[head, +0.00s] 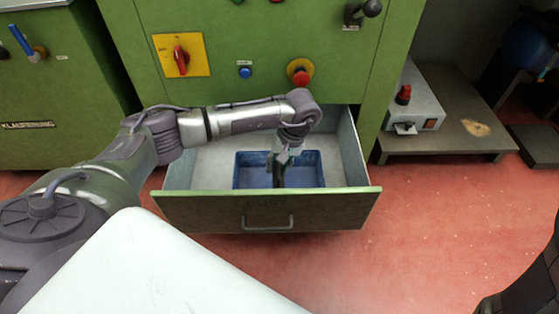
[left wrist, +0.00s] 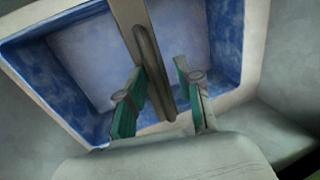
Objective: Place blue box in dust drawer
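The blue box (head: 308,170) is an open, shallow tray lying inside the pulled-out dust drawer (head: 185,208). In the left wrist view the blue box (left wrist: 222,50) fills much of the picture, and a tan-grey bar (left wrist: 132,18) with a slot-like groove runs across it. My left gripper (head: 280,165) reaches down over the middle of the box. In the left wrist view its fingers (left wrist: 160,95) are apart, one on each side of the bar, with a gap visible on the right. Whether the left finger touches the bar is unclear.
The green machine (head: 270,40) with switches and a red button (head: 300,76) stands behind the drawer. A low metal bench (head: 460,140) with a grey switch box (head: 415,110) is at the right. The red floor (head: 430,230) in front is clear.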

